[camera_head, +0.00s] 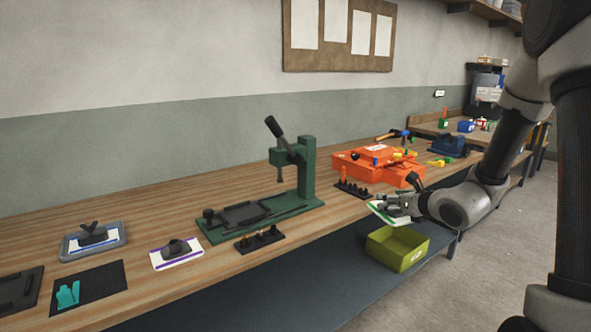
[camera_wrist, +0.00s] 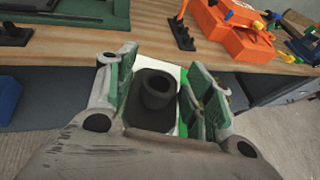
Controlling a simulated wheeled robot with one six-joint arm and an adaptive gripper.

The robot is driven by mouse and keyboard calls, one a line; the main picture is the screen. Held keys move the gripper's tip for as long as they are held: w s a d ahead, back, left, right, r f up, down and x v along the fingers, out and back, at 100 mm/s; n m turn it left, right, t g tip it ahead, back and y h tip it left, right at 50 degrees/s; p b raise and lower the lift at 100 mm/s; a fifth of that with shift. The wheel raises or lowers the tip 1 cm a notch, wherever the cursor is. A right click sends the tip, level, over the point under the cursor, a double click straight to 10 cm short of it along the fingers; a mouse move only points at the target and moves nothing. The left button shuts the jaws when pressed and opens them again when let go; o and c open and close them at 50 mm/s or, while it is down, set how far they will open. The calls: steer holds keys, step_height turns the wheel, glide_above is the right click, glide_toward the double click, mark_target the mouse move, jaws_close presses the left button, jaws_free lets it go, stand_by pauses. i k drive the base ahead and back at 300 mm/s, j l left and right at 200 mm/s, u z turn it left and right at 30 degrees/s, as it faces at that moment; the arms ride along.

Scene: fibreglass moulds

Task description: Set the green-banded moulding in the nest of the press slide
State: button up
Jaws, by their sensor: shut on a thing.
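My gripper (camera_head: 397,205) is at the front edge of the bench, right of the press. It is shut on the green-banded moulding (camera_head: 381,213), a white plate with a green edge, held tilted in the air. In the wrist view its dark round boss (camera_wrist: 157,90) sits between the two fingers, with white plate and a green strip showing around it. The fingers hide part of the plate. The green press (camera_head: 306,170) stands on the bench with its lever raised. Its dark slide nest (camera_head: 243,214) lies left of the column and looks empty.
A purple-banded moulding (camera_head: 190,256) and a blue-banded one on a grey tray (camera_head: 66,252) lie left of the press. A dark peg rack (camera_head: 247,246) stands before the press, another (camera_head: 350,188) right of it. An orange toolbox (camera_head: 350,166) stands behind. A yellow-green bin (camera_head: 388,256) sits below the gripper.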

mark_target(245, 213)
steer(key=i+l+u, duration=0.4)
steer(key=i+l, duration=0.25)
steer(key=i+l+u, duration=0.2)
steer(key=l, duration=0.2)
steer(key=i+l+u, duration=0.4)
steer(key=l, duration=0.5)
steer(key=i+u, duration=0.2)
steer(key=i, duration=0.35)
